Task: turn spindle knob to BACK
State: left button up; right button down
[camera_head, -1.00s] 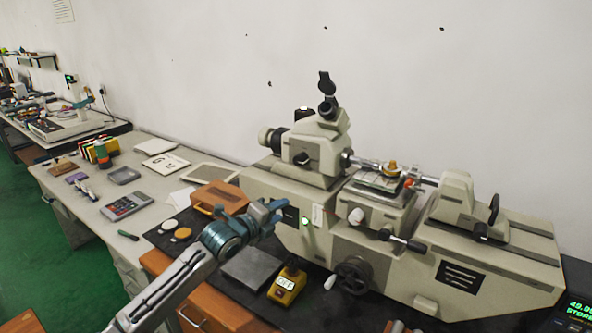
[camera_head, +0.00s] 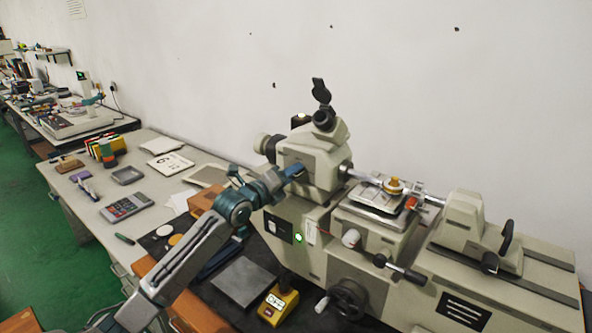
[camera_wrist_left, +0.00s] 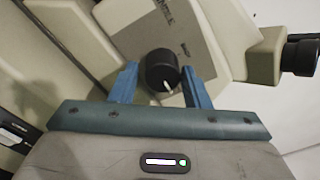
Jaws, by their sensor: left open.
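The spindle knob (camera_wrist_left: 163,70) is a round black knob with a white pointer line on the machine's headstock (camera_head: 312,160). In the left wrist view it sits between the two blue fingers of my left gripper (camera_wrist_left: 160,82), with a gap visible on each side. The pointer line slants toward the lower right in that view. In the head view my left gripper (camera_head: 293,172) is at the headstock's front face and hides the knob. The gripper is open. My right gripper is not in view.
The machine's handwheel (camera_head: 347,298) and black lever (camera_head: 400,268) stick out to the right, below the stage. A yellow switch box (camera_head: 279,303) and a grey plate (camera_head: 243,282) lie below my left arm. A calculator (camera_head: 125,207) lies on the bench at left.

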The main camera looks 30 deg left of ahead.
pick_arm(q)
jog(key=shift+r, duration=0.1)
jog(key=shift+c, duration=0.2)
jog(key=c, duration=0.7)
jog(key=shift+o, duration=0.3)
jog(key=shift+n+b, duration=1)
jog(key=shift+n, duration=0.5)
jog(key=n+b, duration=0.1)
jog(key=n, duration=0.2)
jog(key=shift+n, duration=0.4)
jog(key=n, duration=0.2)
jog(key=shift+n+t, duration=0.3)
jog(key=shift+n, duration=0.1)
jog(key=n, duration=0.3)
jog(key=shift+y+p, duration=0.3)
jog(key=shift+p, duration=0.05)
jog(key=n+p, duration=0.2)
jog(key=n, duration=0.4)
jog(key=shift+d, duration=0.1)
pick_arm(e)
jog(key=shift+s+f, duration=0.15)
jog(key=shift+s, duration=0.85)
pick_arm(q)
jog(key=shift+y, duration=0.4)
